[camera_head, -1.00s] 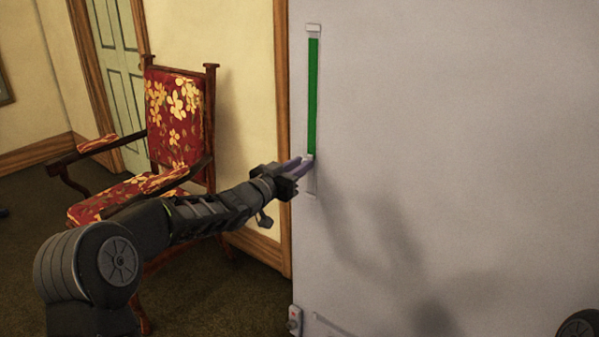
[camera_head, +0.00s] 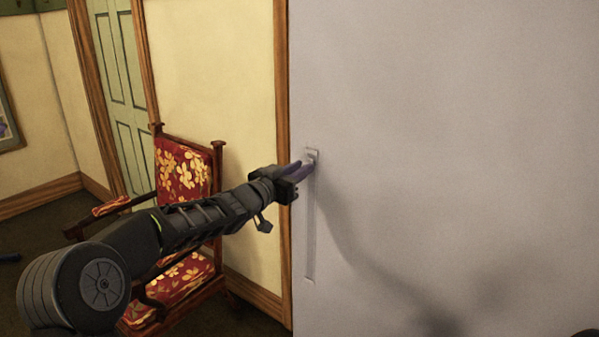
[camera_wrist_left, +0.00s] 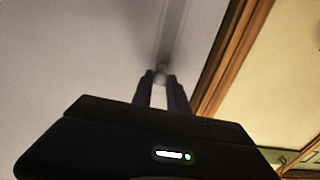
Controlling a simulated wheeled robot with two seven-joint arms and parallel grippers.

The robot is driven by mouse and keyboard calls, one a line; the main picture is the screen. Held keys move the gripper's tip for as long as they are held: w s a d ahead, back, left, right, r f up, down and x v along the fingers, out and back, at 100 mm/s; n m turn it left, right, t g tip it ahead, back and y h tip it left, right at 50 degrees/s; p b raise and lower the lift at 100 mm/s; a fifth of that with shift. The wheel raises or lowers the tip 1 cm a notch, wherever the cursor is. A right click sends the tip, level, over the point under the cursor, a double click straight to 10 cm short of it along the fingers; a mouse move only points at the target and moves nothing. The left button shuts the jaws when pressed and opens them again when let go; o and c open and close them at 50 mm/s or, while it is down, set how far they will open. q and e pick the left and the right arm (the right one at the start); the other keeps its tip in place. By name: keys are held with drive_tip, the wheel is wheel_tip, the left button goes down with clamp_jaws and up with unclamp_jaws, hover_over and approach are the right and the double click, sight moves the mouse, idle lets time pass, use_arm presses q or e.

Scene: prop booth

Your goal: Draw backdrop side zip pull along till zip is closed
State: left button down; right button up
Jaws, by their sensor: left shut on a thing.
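The pale grey backdrop (camera_head: 450,110) fills the right half of the head view. A narrow upright zip track (camera_head: 310,235) runs down near its left edge, grey along its length with no green showing. The small light zip pull (camera_head: 313,155) is at the track's top end. My left gripper (camera_head: 303,167) is shut on the pull, its purple fingers partly hiding it. In the left wrist view the fingers (camera_wrist_left: 164,92) close around the pull (camera_wrist_left: 161,70), with the track (camera_wrist_left: 172,30) running away beyond it. My right gripper is not in view.
A red floral armchair (camera_head: 187,180) with dark wooden arms stands left of the backdrop, behind my left arm. A brown wooden trim (camera_head: 283,90) runs beside the backdrop's left edge. The backdrop's face right of the track is clear.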

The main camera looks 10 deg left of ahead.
use_arm(q)
drive_tip(key=shift+r, duration=0.35)
drive_tip(key=c, duration=1.3)
unclamp_jaws()
drive_tip(key=shift+s, duration=0.1)
drive_tip(key=b+v, duration=0.2)
drive_tip(key=v, duration=0.5)
drive_tip(key=shift+s, duration=0.3)
drive_tip(key=shift+a+f, duration=0.1)
drive_tip(key=shift+a, duration=0.05)
